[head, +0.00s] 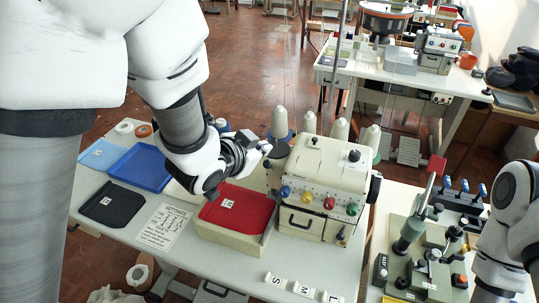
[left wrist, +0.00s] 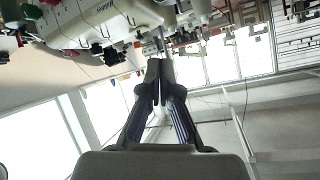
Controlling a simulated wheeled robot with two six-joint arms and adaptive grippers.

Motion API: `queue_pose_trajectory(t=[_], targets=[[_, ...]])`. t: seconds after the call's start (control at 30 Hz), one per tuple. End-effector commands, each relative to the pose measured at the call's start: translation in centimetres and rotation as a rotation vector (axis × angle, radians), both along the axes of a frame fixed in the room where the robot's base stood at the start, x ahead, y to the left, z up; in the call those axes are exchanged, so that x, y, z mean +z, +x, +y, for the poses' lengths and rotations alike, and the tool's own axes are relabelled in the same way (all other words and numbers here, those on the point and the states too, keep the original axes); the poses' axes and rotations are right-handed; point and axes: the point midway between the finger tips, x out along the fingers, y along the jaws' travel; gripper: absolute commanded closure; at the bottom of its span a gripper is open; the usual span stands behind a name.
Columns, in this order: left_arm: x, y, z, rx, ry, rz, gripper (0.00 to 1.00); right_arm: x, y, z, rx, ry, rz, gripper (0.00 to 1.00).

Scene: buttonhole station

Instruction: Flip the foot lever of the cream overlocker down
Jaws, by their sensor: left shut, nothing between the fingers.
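The cream overlocker (head: 325,170) stands on the white table, with colored dials along its front and thread cones behind it. My left gripper (head: 265,150) is at the machine's left end, near its upper edge. In the left wrist view, the left gripper (left wrist: 160,72) is shut and empty. There the overlocker (left wrist: 95,22) appears at the upper left, and small metal parts show just past the fingertips. I cannot clearly pick out the foot lever, or tell whether the fingers touch it. My right arm enters at the right edge; its gripper is out of view.
A red-lined tray (head: 238,212) lies just left of the overlocker, below my left gripper. A blue tray (head: 140,168), a black tray (head: 112,204) and a settings card (head: 165,226) lie farther left. A bench with green and metal fixtures (head: 425,245) stands at the right.

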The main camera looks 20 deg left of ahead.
Motion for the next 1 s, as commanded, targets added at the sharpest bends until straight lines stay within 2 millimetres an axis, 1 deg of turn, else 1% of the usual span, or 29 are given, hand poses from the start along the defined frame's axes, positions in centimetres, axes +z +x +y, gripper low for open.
queue_pose_trajectory(t=[0.17, 0.27, 0.67, 0.7, 0.8, 1.0], targets=[[-0.3, 0.5, -0.1, -0.001, 0.000, 0.001, 1.00, 0.2, 0.0, 0.0, -0.001, 0.000, -0.001, 0.60], [-0.9, 1.6, -0.4, -0.001, 0.000, 0.003, 1.00, 0.7, 0.0, 0.0, -0.001, 0.000, -0.001, 0.60], [-5.0, 8.8, -1.9, 0.000, -0.002, 0.003, 1.00, 3.6, 0.0, 0.0, -0.001, 0.000, -0.001, 0.60], [-5.5, 7.8, -1.3, 0.003, -0.003, 0.008, 1.00, 4.0, 0.0, 0.0, 0.000, 0.000, -0.001, 0.60], [-6.5, 6.7, -0.5, 0.002, -0.002, 0.007, 1.00, 4.5, 0.0, 0.0, -0.001, 0.000, -0.001, 0.60], [-7.5, 5.8, 0.1, 0.001, 0.000, 0.002, 1.00, 4.8, 0.0, 0.0, 0.000, 0.000, -0.001, 0.60]])
